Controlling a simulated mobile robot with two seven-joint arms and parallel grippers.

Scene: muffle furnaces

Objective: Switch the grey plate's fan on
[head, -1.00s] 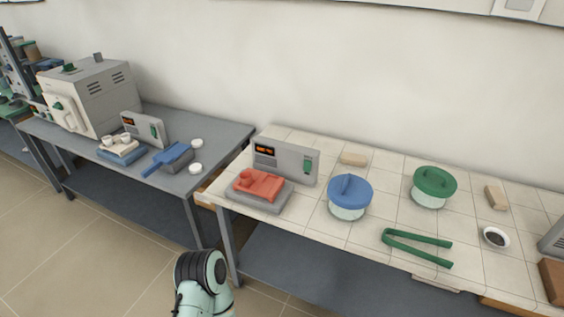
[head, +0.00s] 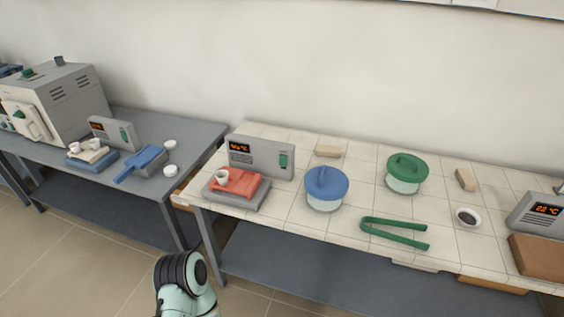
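The grey plate (head: 236,199) is a low block at the left end of the white tiled bench. A red slab (head: 243,182) lies on it, with a small white cup (head: 221,178) at the slab's left. Behind it stands a grey panel (head: 262,154) with an orange display (head: 240,146), whose figures are too small to read. A green switch (head: 283,160) sits at the panel's right; I cannot tell its position. Neither gripper is in view. Only a rounded part of my own arm shows at the bottom.
Blue-lidded (head: 326,186) and green-lidded (head: 407,172) jars, green tongs (head: 395,232) and a dark-filled dish (head: 468,217) stand to the right. A brown plate (head: 540,258) has a panel reading 22 °C. The left table (head: 200,140) holds a furnace (head: 55,102) and blue plate (head: 90,162).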

